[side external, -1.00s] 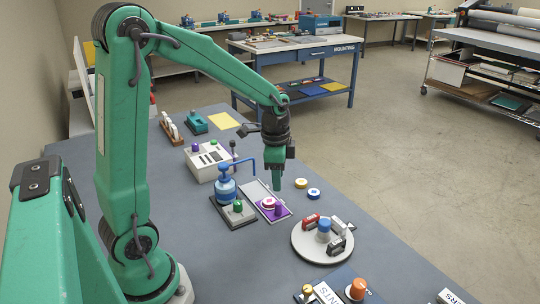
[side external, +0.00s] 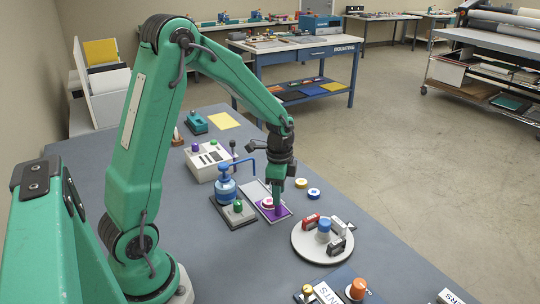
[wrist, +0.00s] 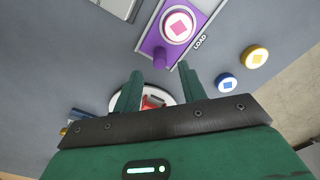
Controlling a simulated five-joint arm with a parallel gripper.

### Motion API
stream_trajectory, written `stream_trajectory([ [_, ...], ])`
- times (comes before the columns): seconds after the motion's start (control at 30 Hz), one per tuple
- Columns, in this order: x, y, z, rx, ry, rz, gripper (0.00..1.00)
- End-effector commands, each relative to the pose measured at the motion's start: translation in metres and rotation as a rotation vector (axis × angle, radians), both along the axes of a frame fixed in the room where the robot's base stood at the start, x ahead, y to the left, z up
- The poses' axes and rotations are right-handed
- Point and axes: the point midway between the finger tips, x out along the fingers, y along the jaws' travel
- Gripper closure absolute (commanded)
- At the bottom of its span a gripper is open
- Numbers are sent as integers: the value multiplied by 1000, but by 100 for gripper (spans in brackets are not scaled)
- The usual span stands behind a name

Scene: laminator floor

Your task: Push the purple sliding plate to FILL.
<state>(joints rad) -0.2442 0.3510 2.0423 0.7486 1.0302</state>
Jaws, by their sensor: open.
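The purple sliding plate (side external: 284,216) lies at the near end of a pale track (side external: 254,190) on the grey bench. It also shows at the top of the wrist view (wrist: 150,43), beside the word LOAD (wrist: 200,42). A white-rimmed disc with a pink diamond (wrist: 178,25) sits on it. An upright purple knob (wrist: 160,58) stands near its end. My gripper (side external: 277,202) is down over the plate at the knob. In the wrist view, my gripper's fingers (wrist: 160,71) are apart, with the knob just beyond their tips and between them. I see no FILL label.
A blue press (side external: 225,190) stands left of the track, its bent arm reaching over. A yellow disc (side external: 301,183) and a blue disc (side external: 314,194) lie at right. A round stand (side external: 310,254) with stamps is nearer.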

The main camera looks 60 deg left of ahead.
Motion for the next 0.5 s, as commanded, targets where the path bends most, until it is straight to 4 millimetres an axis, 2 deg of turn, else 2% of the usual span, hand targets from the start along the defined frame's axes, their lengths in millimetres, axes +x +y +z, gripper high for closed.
stream_trajectory([
  [0.2,-1,0,-28,-1,4,0,59],
  [0.5,0,0,-48,0,0,0,59],
])
